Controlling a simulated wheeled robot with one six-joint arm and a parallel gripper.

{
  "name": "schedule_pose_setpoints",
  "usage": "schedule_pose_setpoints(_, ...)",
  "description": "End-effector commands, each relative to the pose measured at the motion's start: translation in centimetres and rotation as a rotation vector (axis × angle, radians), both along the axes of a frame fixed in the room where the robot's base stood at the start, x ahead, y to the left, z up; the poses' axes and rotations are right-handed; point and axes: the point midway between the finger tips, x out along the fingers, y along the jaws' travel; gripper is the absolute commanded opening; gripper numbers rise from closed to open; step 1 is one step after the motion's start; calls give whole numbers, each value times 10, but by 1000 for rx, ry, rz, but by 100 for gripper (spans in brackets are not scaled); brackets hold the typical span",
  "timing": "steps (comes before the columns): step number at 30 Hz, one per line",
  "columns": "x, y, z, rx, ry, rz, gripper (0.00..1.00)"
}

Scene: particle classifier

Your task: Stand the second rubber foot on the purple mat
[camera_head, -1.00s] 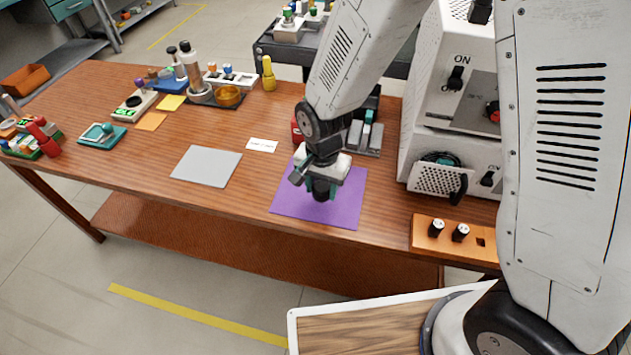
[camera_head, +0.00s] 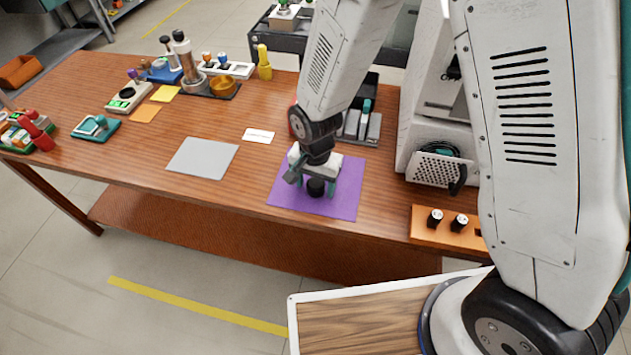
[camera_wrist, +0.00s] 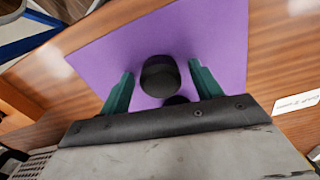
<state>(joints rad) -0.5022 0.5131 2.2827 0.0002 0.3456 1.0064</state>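A short black cylinder, the rubber foot (camera_head: 316,188), stands on the purple mat (camera_head: 347,202); in the wrist view the foot (camera_wrist: 160,80) shows a flat round end. My gripper (camera_head: 317,194) is low over the mat. In the wrist view its teal fingers (camera_wrist: 160,72) are spread on both sides of the foot, with purple mat showing in the gaps. A second dark round shape (camera_wrist: 176,100) is mostly hidden by my gripper body; I cannot tell whether it is another foot or a shadow.
An orange block (camera_head: 420,235) with two black, white-topped pegs stands right of the mat. A white machine (camera_head: 408,130) stands behind it. A grey pad (camera_head: 203,158) and a white card (camera_head: 258,136) lie left. The wood between them is clear.

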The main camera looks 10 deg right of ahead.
Motion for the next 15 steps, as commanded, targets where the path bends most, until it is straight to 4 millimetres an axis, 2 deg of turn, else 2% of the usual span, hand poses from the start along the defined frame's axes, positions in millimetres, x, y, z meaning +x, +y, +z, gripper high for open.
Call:
schedule_pose_setpoints(8, 0, 0, 4, 0, 0, 0, 64)
schedule_pose_setpoints(11, 1, 0, 16, 2, -3, 0, 64)
schedule_pose_setpoints(15, 1, 1, 44, 3, -5, 0, 64)
